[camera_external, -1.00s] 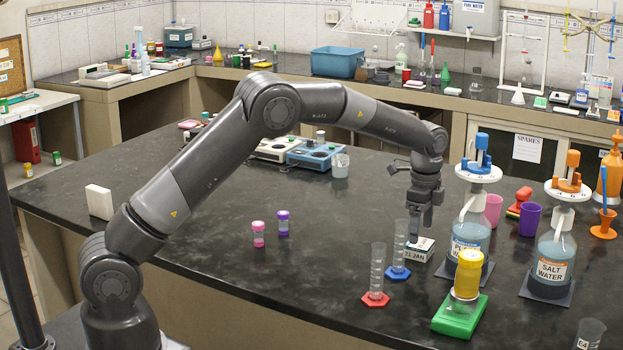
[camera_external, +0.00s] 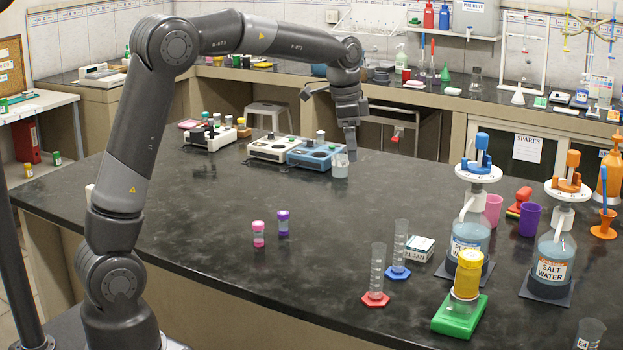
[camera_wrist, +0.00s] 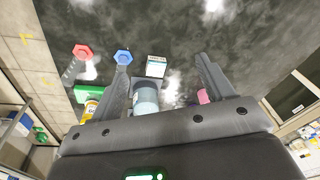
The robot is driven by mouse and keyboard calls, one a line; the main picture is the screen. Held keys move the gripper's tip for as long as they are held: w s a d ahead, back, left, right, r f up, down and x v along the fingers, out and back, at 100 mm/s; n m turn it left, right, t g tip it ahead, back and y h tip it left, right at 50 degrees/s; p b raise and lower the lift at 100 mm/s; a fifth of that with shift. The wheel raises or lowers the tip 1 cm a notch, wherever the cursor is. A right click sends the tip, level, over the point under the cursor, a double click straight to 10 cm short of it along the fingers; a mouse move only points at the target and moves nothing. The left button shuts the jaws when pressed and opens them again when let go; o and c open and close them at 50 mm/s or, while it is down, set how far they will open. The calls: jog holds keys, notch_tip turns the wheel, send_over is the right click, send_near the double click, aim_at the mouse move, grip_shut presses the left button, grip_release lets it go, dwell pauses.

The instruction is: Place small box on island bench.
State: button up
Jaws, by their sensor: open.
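The small box (camera_external: 420,249), white with a "31 JAN" label on its front, rests on the dark top of the island bench (camera_external: 330,225), just behind and right of the blue-footed measuring cylinder (camera_external: 400,250). It also shows in the wrist view (camera_wrist: 156,66), beyond my fingers and apart from them. My gripper (camera_external: 351,154) is raised, behind and left of the box in the outside view, and seems close to the beaker and the blue device. Its two fingers (camera_wrist: 172,67) are spread with nothing held between them.
A red-footed cylinder (camera_external: 376,275), a green stand with a yellow-topped bottle (camera_external: 468,285) and two dispenser bottles, one labelled salt water (camera_external: 553,262), stand around the box. A beaker (camera_external: 340,166) and blue device (camera_external: 313,154) are at the back. The bench's middle is largely clear.

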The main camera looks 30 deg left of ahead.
jog(key=s+a+r+n+t, duration=0.1)
jog(key=s+a+r+n, duration=0.25)
jog(key=s+a, duration=0.45)
jog(key=s+a+f+n+t, duration=0.1)
jog(key=s+a+f+n, duration=0.1)
jog(key=s+a+n, duration=0.2)
jog(key=s+a+f+n+t, duration=0.2)
jog(key=s+a+n, duration=0.3)
jog(key=s+a, duration=0.5)
jog(key=s, duration=0.7)
jog(key=shift+s+a+f+y, duration=0.15)
jog(key=shift+a+f+y, duration=0.05)
jog(key=shift+f+y, duration=0.2)
jog(key=shift+r, duration=0.1)
